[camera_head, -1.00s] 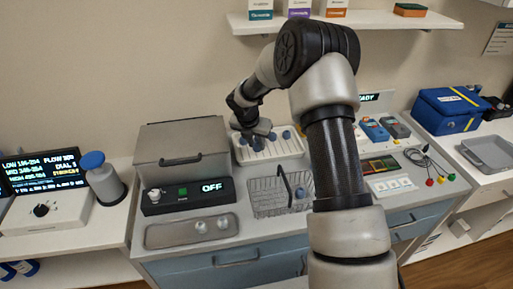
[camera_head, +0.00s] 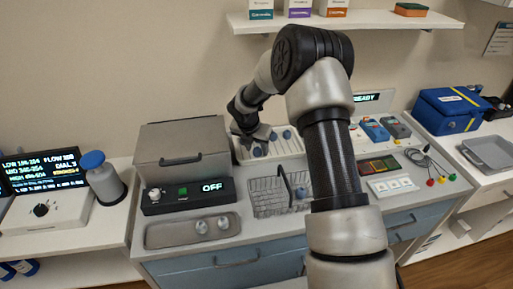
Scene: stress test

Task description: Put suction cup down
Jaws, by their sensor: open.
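A white rack (camera_head: 290,153) stands at the back of the counter and holds several small blue-topped pieces (camera_head: 286,134). I cannot tell which of them, if any, is the suction cup. My gripper (camera_head: 258,141) is over the left part of the rack, pointing down, with its jaws open. A blue-grey piece (camera_head: 257,152) shows just below the fingers. I cannot tell whether the fingers touch it. My wrist and arm hide part of the rack.
A wire basket (camera_head: 265,205) with a blue-grey piece (camera_head: 300,192) stands in front of the rack. A metal box (camera_head: 165,143) with an "OFF" panel is to the left. A metal tray (camera_head: 165,236) holds two pale pieces (camera_head: 201,226).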

